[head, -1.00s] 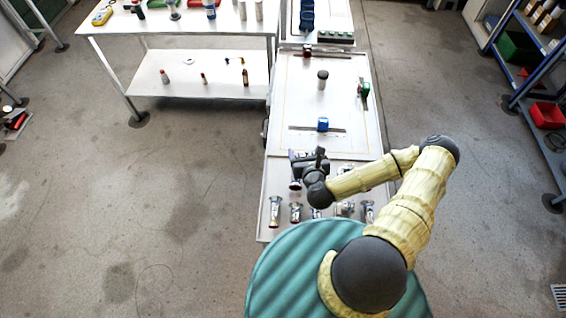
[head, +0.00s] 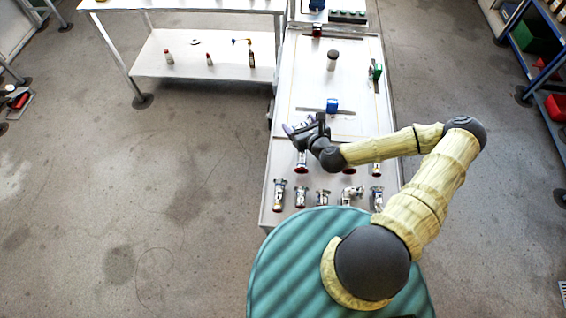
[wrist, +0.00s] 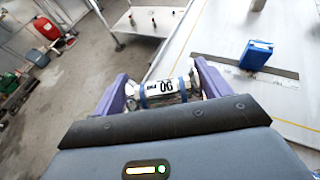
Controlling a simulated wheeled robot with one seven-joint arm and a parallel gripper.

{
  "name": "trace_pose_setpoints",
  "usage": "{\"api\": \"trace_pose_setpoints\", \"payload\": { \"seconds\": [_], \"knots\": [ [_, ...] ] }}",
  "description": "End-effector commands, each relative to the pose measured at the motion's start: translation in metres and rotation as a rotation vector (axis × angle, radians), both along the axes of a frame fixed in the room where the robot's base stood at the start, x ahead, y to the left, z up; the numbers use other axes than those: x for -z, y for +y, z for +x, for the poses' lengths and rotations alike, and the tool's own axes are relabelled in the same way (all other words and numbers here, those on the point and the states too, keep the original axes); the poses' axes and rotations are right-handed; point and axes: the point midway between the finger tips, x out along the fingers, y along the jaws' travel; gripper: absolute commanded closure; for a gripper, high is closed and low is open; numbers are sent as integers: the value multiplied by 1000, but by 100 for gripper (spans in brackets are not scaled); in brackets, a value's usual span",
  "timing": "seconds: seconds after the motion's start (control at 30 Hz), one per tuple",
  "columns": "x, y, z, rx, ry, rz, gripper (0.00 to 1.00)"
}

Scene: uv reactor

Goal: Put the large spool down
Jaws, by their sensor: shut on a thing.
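My gripper (head: 292,132) is over the left side of the white bench (head: 300,95), left of and nearer than the blue block. In the wrist view, my gripper (wrist: 163,85) has its purple fingers shut on a spool (wrist: 166,88) with a white label reading "90" and blue bands. The spool lies crosswise between the fingers and appears held above the bench. In the head view the held spool is mostly hidden by the gripper. Whether it is the large one cannot be told.
Several metal spools and fittings (head: 279,195) stand at the bench's near end. A blue block (head: 332,105) sits on a dark strip; it shows in the wrist view (wrist: 256,54). A dark-topped cylinder (head: 332,60) stands beyond, with a green clamp-like piece (head: 376,71) at right. Bench between is clear.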

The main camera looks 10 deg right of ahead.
Motion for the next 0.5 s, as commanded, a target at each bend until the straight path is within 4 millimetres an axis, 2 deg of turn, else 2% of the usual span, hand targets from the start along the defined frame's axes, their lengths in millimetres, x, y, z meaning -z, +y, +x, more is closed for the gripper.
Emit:
{"api": "trace_pose_setpoints", "payload": {
  "seconds": [0.03, 0.23, 0.5],
  "knots": [
    [8, 4, 5, -50, -6, -1, 55],
    [5, 24, 13, -266, -6, -3, 55],
    [-5, 45, 6, -560, -7, -4, 55]
  ]
}}
